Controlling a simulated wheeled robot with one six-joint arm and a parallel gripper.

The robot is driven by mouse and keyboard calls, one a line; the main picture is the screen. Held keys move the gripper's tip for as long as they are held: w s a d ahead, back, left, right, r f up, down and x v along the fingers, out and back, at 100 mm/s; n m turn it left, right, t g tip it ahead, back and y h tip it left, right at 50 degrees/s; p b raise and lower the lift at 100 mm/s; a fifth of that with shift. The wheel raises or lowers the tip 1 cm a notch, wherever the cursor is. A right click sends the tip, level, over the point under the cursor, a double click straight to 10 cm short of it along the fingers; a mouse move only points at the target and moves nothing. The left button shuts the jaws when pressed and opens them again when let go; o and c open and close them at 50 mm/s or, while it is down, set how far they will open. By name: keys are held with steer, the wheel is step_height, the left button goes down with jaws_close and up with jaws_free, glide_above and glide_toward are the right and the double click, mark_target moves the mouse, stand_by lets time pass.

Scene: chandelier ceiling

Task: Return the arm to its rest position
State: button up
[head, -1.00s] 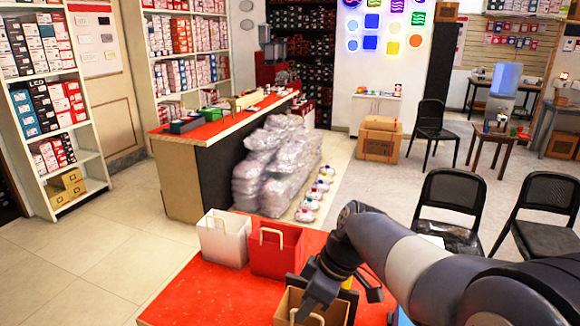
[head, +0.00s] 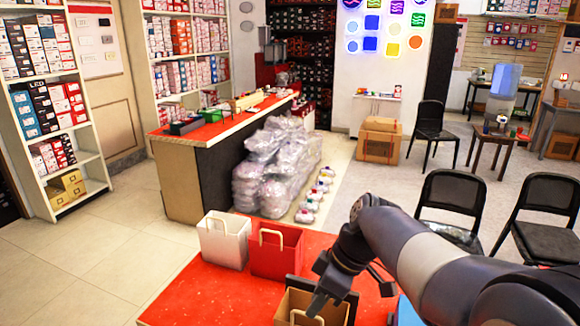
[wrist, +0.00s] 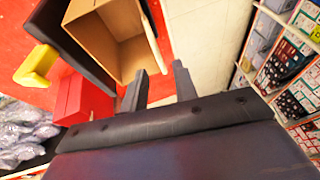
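My gripper (head: 320,300) is at the end of my arm, low in the head view, over the red-topped table (head: 215,290). In the wrist view its two dark fingers (wrist: 160,84) stand apart with nothing held between them. A brown paper bag (head: 297,310), open at the top, stands on the table just by the fingers. Its open inside also shows in the wrist view (wrist: 100,42) beyond the fingertips. My gripper covers part of the bag in the head view, and I cannot tell the exact gap.
A white bag (head: 224,240) and a red bag (head: 276,252) stand on the table left of my gripper. A dark panel (head: 293,285) is by the brown bag. Black chairs (head: 450,200) stand behind my arm at right. The table's left front is clear.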

steer(key=v, duration=0.7)
steer(key=x, duration=1.1)
steer(key=shift+a+f, duration=0.15)
steer(key=shift+f, duration=0.15)
steer(key=shift+w+a+r, duration=0.1)
steer(key=shift+r, duration=0.05)
step_height(320, 180, up, 10)
steer(key=p, duration=0.2)
steer(key=shift+p, duration=0.95)
